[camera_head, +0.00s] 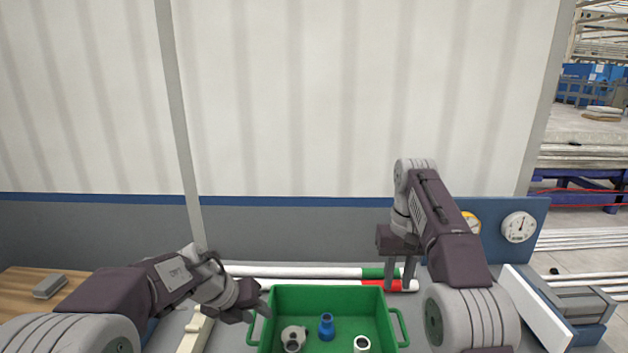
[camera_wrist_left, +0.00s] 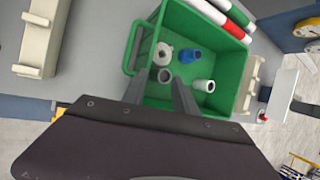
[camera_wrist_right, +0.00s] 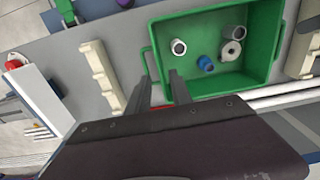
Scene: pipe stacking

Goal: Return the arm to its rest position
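My left gripper (camera_head: 250,300) hangs low beside the left end of the green bin (camera_head: 400,313). In the left wrist view its two fingers (camera_wrist_left: 160,90) are apart and empty, over the bin's side. My right gripper (camera_head: 400,278) points down near the right ends of two white pipes (camera_head: 300,271), one with a green end (camera_head: 373,273) and one with a red end (camera_head: 370,283). In the right wrist view its fingers (camera_wrist_right: 160,80) are apart with nothing held between them. I cannot tell whether they touch the red-ended pipe.
The bin holds a blue fitting (camera_head: 326,326), a grey flanged fitting (camera_head: 293,338) and a white fitting (camera_head: 362,344). A beige rack (camera_head: 195,332) stands left of the bin. A gauge panel (camera_head: 545,215) and a white board (camera_head: 535,308) stand to the right.

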